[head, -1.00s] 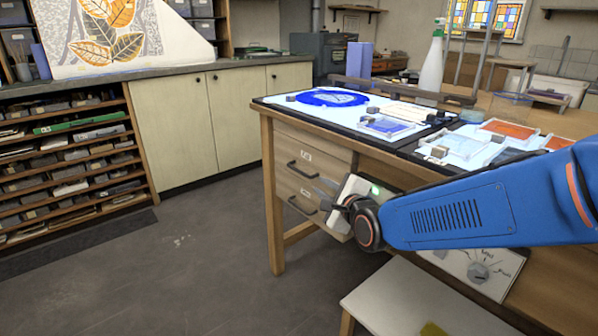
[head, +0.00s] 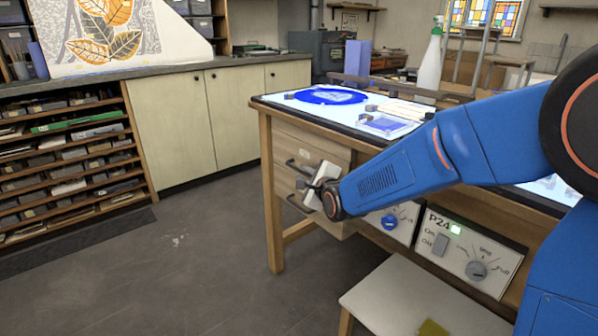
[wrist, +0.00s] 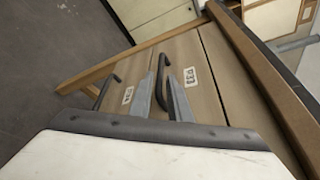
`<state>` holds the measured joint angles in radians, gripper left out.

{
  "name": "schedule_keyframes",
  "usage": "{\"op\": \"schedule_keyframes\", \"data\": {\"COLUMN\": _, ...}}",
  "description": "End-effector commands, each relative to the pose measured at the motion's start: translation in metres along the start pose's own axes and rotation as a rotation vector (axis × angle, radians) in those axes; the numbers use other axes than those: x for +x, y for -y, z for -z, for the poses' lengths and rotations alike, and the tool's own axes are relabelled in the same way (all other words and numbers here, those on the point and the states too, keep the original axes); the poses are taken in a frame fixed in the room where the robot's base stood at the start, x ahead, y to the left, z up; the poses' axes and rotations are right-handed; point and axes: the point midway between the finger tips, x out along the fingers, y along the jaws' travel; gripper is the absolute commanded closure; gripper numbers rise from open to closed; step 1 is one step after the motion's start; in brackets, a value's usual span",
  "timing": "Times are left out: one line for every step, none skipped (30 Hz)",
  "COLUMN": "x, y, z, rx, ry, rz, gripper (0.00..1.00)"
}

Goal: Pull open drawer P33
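Drawer P33 (wrist: 207,88) is the upper drawer under the bench top, with its label readable in the wrist view; it also shows in the head view (head: 325,148). It looks closed. Its dark bow handle (wrist: 146,47) lies at the fingertips, and part of it shows in the head view (head: 293,164). My gripper (wrist: 165,68) points at the drawer front, its two grey fingers apart with a gap between them. The handle's near end is close to or between the tips; I cannot tell whether they touch. In the head view my gripper (head: 312,186) partly covers the drawer fronts.
A lower drawer with its own dark handle (wrist: 106,92) sits just below. A bench leg (head: 272,200) stands left of the drawers. Control panels (head: 470,255) and a pale stool (head: 410,300) are to the right. The floor (head: 180,265) in front and left is clear.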

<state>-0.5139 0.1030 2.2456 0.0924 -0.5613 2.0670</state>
Motion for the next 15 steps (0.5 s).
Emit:
{"op": "schedule_keyframes", "data": {"x": 0.009, "y": 0.0, "z": 0.0, "rx": 0.0, "ry": 0.0, "rz": 0.0, "gripper": 0.83}}
{"op": "schedule_keyframes", "data": {"x": 0.013, "y": 0.0, "z": 0.0, "rx": 0.0, "ry": -0.001, "rz": 0.0, "gripper": 0.83}}
{"op": "schedule_keyframes", "data": {"x": 0.018, "y": -0.001, "z": 0.001, "rx": 0.0, "ry": -0.001, "rz": -0.001, "gripper": 0.83}}
{"op": "schedule_keyframes", "data": {"x": 0.022, "y": 0.0, "z": 0.001, "rx": 0.0, "ry": -0.001, "rz": 0.0, "gripper": 0.83}}
{"op": "schedule_keyframes", "data": {"x": 0.026, "y": 0.0, "z": 0.0, "rx": 0.001, "ry": 0.0, "rz": 0.0, "gripper": 0.83}}
{"op": "schedule_keyframes", "data": {"x": 0.03, "y": 0.0, "z": 0.0, "rx": 0.001, "ry": -0.001, "rz": 0.0, "gripper": 0.83}}
{"op": "schedule_keyframes", "data": {"x": 0.033, "y": 0.0, "z": 0.001, "rx": 0.001, "ry": -0.001, "rz": 0.0, "gripper": 0.83}}
{"op": "schedule_keyframes", "data": {"x": 0.035, "y": 0.0, "z": 0.001, "rx": 0.001, "ry": -0.001, "rz": 0.0, "gripper": 0.83}}
{"op": "schedule_keyframes", "data": {"x": 0.038, "y": 0.0, "z": 0.0, "rx": 0.001, "ry": -0.001, "rz": 0.0, "gripper": 0.83}}
{"op": "schedule_keyframes", "data": {"x": 0.04, "y": 0.0, "z": 0.0, "rx": 0.001, "ry": 0.0, "rz": 0.001, "gripper": 0.83}}
{"op": "schedule_keyframes", "data": {"x": 0.042, "y": 0.001, "z": 0.0, "rx": 0.001, "ry": 0.0, "rz": 0.001, "gripper": 0.83}}
{"op": "schedule_keyframes", "data": {"x": 0.044, "y": 0.0, "z": 0.0, "rx": 0.001, "ry": 0.0, "rz": 0.001, "gripper": 0.83}}
{"op": "schedule_keyframes", "data": {"x": 0.045, "y": 0.0, "z": 0.0, "rx": 0.001, "ry": 0.0, "rz": 0.001, "gripper": 0.83}}
{"op": "schedule_keyframes", "data": {"x": 0.045, "y": 0.0, "z": 0.0, "rx": 0.001, "ry": 0.0, "rz": 0.0, "gripper": 0.83}}
{"op": "schedule_keyframes", "data": {"x": 0.046, "y": 0.0, "z": 0.0, "rx": 0.001, "ry": 0.0, "rz": 0.0, "gripper": 0.83}}
